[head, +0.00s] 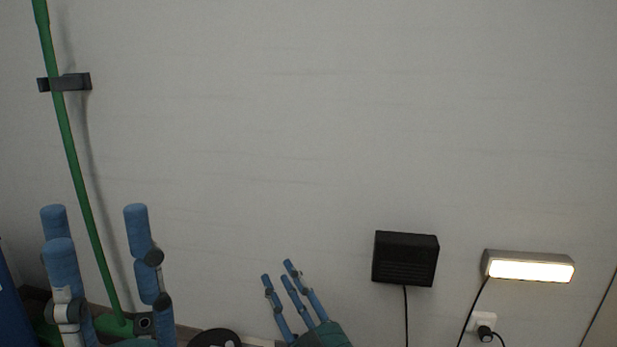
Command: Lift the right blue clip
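No blue clip shows in the head view. My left gripper (97,228) is at the lower left, with its blue fingers pointing up and spread wide apart, open, with nothing held between them. My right gripper (281,273) is lower, near the bottom middle. Its thin blue fingers are extended with gaps between them, and it holds nothing visible. Its teal palm (330,336) is partly cut off by the bottom edge.
A green pole (72,150) leans against the pale wall (300,120), at a dark wall holder (64,83). A black box (405,260), a lit lamp (530,267) and a socket with a plug (484,325) are on the right. A blue object (8,300) stands at the left edge.

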